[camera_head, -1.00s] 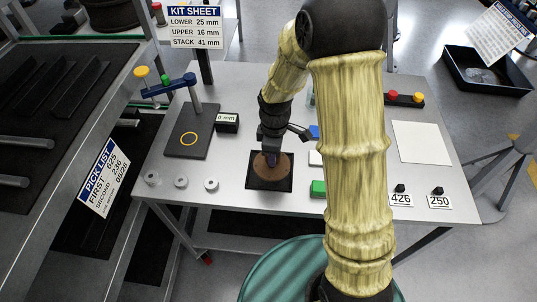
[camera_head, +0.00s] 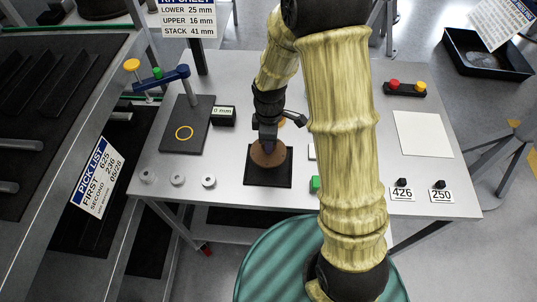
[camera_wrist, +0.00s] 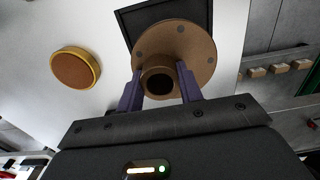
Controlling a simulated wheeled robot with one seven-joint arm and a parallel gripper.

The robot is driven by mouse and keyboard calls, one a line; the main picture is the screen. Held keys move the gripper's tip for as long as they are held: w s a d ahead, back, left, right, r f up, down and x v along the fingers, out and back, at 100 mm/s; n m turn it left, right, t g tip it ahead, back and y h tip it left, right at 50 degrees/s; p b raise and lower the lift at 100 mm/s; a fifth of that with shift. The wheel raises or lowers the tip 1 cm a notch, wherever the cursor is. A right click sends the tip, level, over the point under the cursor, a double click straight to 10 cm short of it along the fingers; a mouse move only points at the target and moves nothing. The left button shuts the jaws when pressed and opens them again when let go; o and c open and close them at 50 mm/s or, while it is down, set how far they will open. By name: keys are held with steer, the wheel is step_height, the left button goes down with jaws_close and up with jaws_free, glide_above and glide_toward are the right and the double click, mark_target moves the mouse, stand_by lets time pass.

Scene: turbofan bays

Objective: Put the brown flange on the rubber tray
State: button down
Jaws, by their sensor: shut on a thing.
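The brown flange (camera_head: 267,154) is a round disc with a hollow neck and small dark holes. My gripper (camera_head: 268,141) is shut on its neck, and the wrist view shows the purple fingers on both sides of the flange (camera_wrist: 172,58). The flange appears raised over the back part of a black square pad (camera_head: 268,180) on the table. The pad also shows beyond the flange in the wrist view (camera_wrist: 130,18). A dark ribbed surface (camera_head: 50,85) lies on the rack at the left. I cannot tell for sure which black surface is the rubber tray.
A gold-rimmed brown disc (camera_wrist: 76,68) lies beside the flange. Several small grey rings (camera_head: 178,180) line the front left. A dark plate with a post (camera_head: 187,135) stands further left.

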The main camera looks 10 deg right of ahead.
step_height(320, 180, down, 3)
steer(key=shift+d+r, duration=0.15)
steer(key=shift+s+a+f+p, duration=0.15)
steer(key=shift+f+p, duration=0.25)
steer(key=shift+f, duration=1.7)
steer(key=shift+f, duration=0.15)
steer(key=c, duration=0.9)
jaws_free()
